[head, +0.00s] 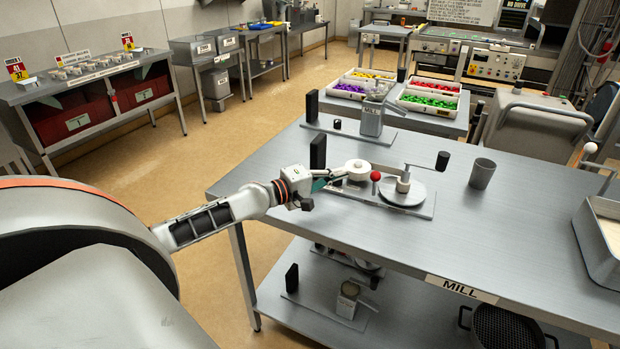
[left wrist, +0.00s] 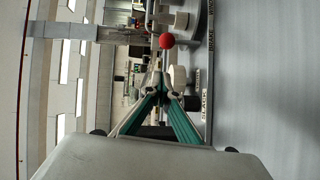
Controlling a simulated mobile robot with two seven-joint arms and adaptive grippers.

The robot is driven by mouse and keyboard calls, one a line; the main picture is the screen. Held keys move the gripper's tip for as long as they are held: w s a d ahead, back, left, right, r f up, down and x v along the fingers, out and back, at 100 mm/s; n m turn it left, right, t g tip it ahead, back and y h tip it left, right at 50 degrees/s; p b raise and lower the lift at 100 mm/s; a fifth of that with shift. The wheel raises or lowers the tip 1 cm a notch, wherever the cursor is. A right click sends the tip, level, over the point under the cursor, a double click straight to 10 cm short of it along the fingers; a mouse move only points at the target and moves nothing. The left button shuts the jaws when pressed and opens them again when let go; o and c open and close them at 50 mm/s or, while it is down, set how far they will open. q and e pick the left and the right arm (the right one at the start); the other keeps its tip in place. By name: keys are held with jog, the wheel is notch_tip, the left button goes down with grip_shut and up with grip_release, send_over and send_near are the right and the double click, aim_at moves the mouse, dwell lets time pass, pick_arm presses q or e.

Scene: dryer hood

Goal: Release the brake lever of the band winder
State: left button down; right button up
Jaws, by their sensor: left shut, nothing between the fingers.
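The band winder stands on a flat grey base plate (head: 422,209) on the steel table. It has a grey disc (head: 413,197), a crank with a black handle (head: 442,160) and a pale round piece (head: 357,167). A lever with a red ball (head: 375,177) stands between them. My left gripper (head: 328,183) is at the winder's left end, left of the red ball. In the left wrist view its green fingers (left wrist: 158,80) meet with nothing between them, and the red ball (left wrist: 167,41) shows beyond the tips. Whether they touch the lever cannot be told. My right gripper is not seen.
A mill (head: 372,118) stands behind the winder, and a grey cup (head: 482,173) stands right of it. A grey tray (head: 603,245) sits at the table's right. An upright black block (head: 318,152) is close behind my left gripper. The table's front middle is clear.

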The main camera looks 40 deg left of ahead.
pick_arm(q)
jog(key=b+v, duration=0.1)
jog(key=v, duration=0.6)
jog(key=shift+s+r, duration=0.2)
jog(key=shift+s, duration=0.25)
jog(key=shift+d, duration=0.15)
